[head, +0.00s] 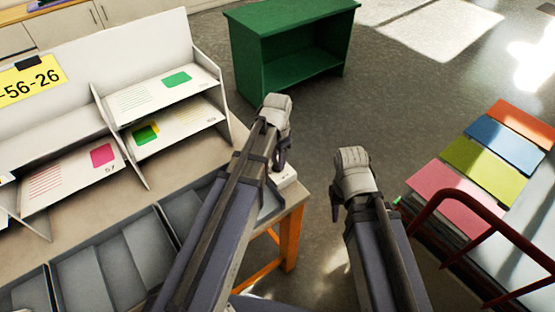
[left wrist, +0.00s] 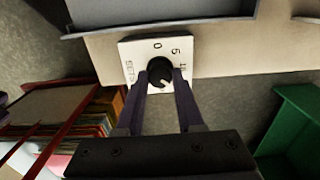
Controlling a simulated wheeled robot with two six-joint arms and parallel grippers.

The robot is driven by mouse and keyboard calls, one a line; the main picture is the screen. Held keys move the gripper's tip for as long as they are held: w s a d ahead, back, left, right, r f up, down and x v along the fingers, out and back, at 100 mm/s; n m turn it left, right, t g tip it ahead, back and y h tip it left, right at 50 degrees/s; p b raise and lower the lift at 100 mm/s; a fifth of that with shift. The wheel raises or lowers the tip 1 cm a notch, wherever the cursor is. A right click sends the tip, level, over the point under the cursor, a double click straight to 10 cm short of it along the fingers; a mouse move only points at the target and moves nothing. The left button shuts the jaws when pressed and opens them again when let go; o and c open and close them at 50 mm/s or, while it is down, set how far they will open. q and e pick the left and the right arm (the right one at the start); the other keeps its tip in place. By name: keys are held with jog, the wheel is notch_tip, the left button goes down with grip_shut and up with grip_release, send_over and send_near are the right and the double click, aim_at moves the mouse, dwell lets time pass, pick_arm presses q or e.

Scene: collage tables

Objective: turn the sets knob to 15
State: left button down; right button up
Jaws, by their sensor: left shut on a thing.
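The sets knob (left wrist: 160,70) is a round black knob on a white square plate (left wrist: 130,50) in the left wrist view. The plate bears the word SETS, a 0 and a 5; other marks are partly hidden by my fingers. A small pale mark shows low on the knob, too small to read surely. My left gripper (left wrist: 161,80) has its two fingers on either side of the knob, shut on it. In the head view my left gripper (head: 279,160) is at the table's corner, by the white dial box (head: 287,179). My right gripper (head: 336,205) hangs over the floor, its jaws unclear.
The table (head: 291,211) carries grey trays (head: 100,275) and a white sorter (head: 150,40) with cards. A green shelf unit (head: 290,45) stands behind. A red-railed cart (head: 480,215) with coloured sheets is at the right. Floor between is clear.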

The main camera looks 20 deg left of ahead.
aim_at(277, 163)
pick_arm(q)
jog(key=c, duration=0.5)
grip_release()
jog(key=shift+r, duration=0.1)
notch_tip(277, 163, up, 8)
jog(key=p, duration=0.8)
jog(key=shift+f, duration=0.2)
jog(key=s+d+n, duration=0.1)
jog(key=s+d, duration=0.2)
jog(key=s, duration=0.1)
jog(key=s+d+n, duration=0.1)
jog(key=s+d, duration=0.3)
jog(key=s, duration=0.1)
jog(key=s+d+n+y, duration=0.1)
jog(key=s+d, duration=0.2)
jog(key=s, duration=0.2)
jog(key=shift+s+d+n, duration=0.2)
jog(key=shift+d+n, duration=0.1)
jog(key=shift+n, duration=0.1)
